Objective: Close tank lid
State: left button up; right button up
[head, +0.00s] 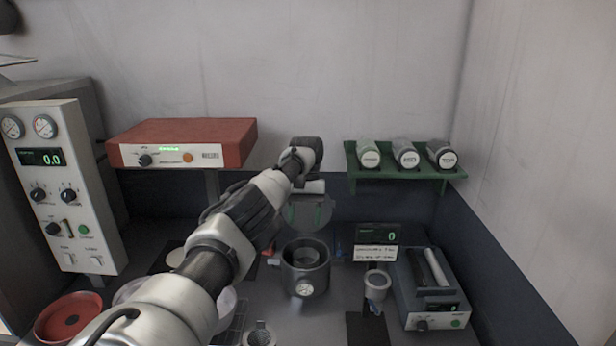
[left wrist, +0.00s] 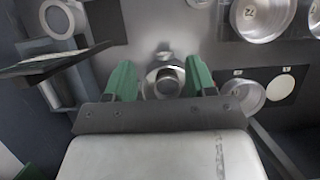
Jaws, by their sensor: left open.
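The tank (head: 305,268) is a dark grey open-topped cylinder with a small round dial on its front, in the middle of the bench in the head view. A grey disc, which looks like its raised lid (head: 308,217), stands up behind and above the rim. My left gripper (head: 308,200) is at this disc, partly overlapping it; contact cannot be told. In the left wrist view its two green fingers (left wrist: 161,80) are apart, with a round metal part (left wrist: 164,82) showing between and beyond them. My right gripper is not in view.
A red-topped unit (head: 183,143) stands behind my left arm, and a gauge panel (head: 65,185) is at left. A green rack (head: 405,165) of jars is on the back wall. A cup (head: 377,285) and a grey device (head: 430,290) stand right of the tank. Numbered pans (left wrist: 258,18) show in the wrist view.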

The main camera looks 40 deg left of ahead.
aim_at(305, 214)
jog(key=i+j, duration=0.4)
jog(key=j, duration=0.15)
jog(key=i+j, duration=0.45)
